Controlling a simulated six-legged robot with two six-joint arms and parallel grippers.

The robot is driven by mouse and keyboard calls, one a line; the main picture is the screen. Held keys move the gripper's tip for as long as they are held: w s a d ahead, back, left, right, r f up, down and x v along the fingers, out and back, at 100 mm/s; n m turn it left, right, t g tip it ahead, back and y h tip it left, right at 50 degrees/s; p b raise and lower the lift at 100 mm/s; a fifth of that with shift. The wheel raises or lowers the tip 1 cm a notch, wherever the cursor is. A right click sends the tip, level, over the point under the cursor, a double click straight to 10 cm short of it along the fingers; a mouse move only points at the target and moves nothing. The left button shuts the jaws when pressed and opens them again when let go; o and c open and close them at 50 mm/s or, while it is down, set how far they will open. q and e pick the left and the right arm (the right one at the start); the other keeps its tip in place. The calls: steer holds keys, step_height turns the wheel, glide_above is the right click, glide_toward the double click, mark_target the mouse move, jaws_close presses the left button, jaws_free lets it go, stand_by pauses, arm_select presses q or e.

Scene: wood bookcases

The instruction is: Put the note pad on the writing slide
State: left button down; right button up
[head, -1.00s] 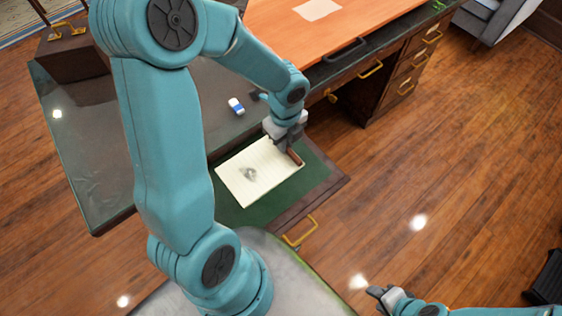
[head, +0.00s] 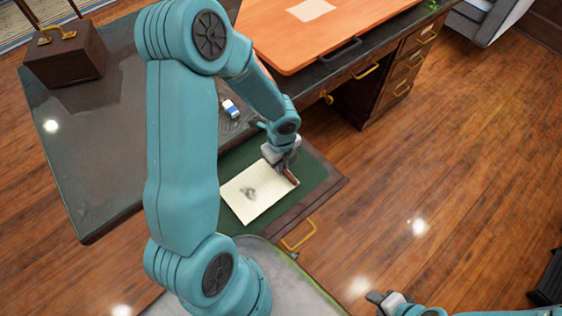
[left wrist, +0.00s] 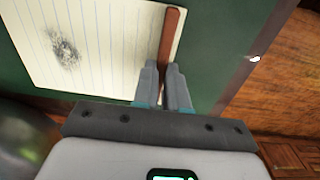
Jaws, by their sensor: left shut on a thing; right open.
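The note pad (head: 252,196) is a cream lined pad with a dark smudge and a reddish-brown binding strip along one edge. It lies over the green surface of the writing slide (head: 315,178), which has a dark wooden border and a brass handle. My left gripper (head: 290,170) is shut on the pad's brown strip. The left wrist view shows the strip (left wrist: 171,40) between the two fingers (left wrist: 166,75) and the pad (left wrist: 95,45) over the green. I cannot tell whether the pad touches the slide. My right gripper (head: 383,300) is open and empty at the bottom, over the floor.
The dark desk top (head: 110,140) carries a brown box (head: 65,55) and a blue-and-white eraser (head: 230,107). An orange board (head: 350,30) with a paper sheet lies at the back. Desk drawers have brass handles (head: 367,70).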

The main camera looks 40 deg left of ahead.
arm_select(q)
steer(key=c, duration=1.2)
jaws_free()
steer(key=shift+w+f, duration=0.1)
steer(key=shift+o, duration=0.2)
steer(key=shift+r+p, duration=0.4)
step_height(320, 180, up, 12)
steer(key=p, duration=0.2)
steer(key=shift+f, duration=0.2)
